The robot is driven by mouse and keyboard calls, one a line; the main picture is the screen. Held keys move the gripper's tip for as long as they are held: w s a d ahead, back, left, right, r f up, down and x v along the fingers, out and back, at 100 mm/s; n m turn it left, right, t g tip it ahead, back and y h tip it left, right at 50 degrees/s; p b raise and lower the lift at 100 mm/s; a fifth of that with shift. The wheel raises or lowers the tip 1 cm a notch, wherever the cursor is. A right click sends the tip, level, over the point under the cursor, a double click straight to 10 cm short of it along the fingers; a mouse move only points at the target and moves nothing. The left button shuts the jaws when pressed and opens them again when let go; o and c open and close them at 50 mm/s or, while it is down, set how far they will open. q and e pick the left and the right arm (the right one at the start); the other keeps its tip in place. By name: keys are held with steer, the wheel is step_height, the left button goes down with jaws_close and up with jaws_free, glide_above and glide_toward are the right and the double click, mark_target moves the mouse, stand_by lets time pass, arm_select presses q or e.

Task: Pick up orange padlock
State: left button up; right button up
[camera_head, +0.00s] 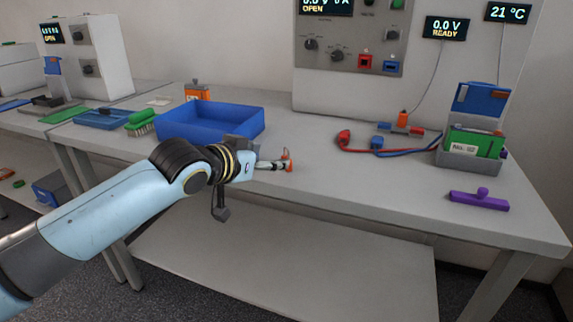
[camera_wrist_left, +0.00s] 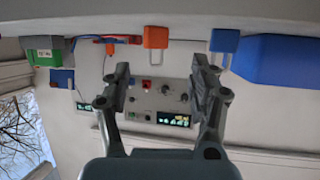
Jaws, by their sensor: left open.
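The orange padlock (camera_head: 288,165) stands on the bench right of the blue bin, partly hidden by my left gripper in the head view. In the wrist view, which is upside down, the orange padlock (camera_wrist_left: 156,38) shows its body and shackle beyond the fingertips, between their lines. My left gripper (camera_head: 274,165) is open and empty, low over the bench and close to the padlock. Its two fingers (camera_wrist_left: 161,66) stand wide apart in the wrist view. My right gripper is in neither view.
A blue padlock (camera_wrist_left: 224,42) stands between the orange padlock and the blue bin (camera_head: 190,128). Red and blue leads (camera_head: 385,150), a grey holder with a green pack (camera_head: 474,143) and a purple piece (camera_head: 478,200) lie to the right. The front middle bench is clear.

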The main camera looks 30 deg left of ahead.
mark_target(287, 157)
arm_select(q)
steer(key=x, duration=0.6)
steer(key=shift+w+d+b, duration=0.2)
steer(key=shift+d+b, duration=0.05)
steer(key=shift+b, duration=0.1)
steer(key=shift+s, duration=0.1)
steer(key=c, duration=1.1)
jaws_close()
steer(key=shift+r, duration=0.15)
